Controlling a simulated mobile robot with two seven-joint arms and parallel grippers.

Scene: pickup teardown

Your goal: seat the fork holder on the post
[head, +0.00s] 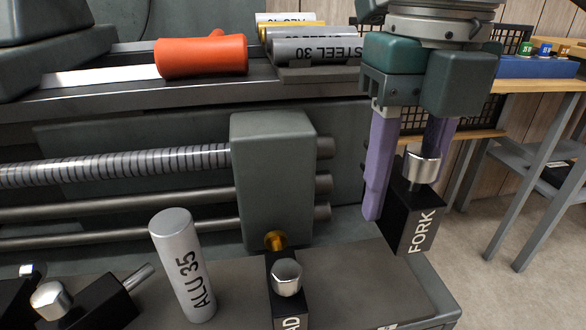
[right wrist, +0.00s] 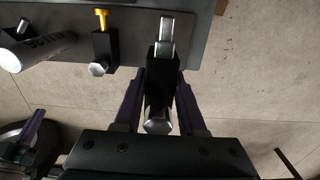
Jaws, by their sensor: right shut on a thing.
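The fork holder (head: 412,214) is a black block with white FORK lettering and a silver knob, at the right end of the grey bed in the head view. My right gripper (head: 402,196) has its purple fingers on either side of it and is shut on it. In the right wrist view the fork holder (right wrist: 160,85) sits between the fingers, its metal fork pointing over the grey plate. Whether its underside touches the bed cannot be told. I cannot pick out the post for certain. A purple finger, seemingly of my left gripper (right wrist: 30,130), shows at the lower left there.
A black holder lettered AD (head: 288,300) with a brass tip stands left of the fork holder. A grey cylinder marked ALU 35 (head: 182,265) stands farther left, near another black holder (head: 100,303). The grey carriage block (head: 272,180) rises behind. An orange-handled tool (head: 200,56) lies on the back ledge.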

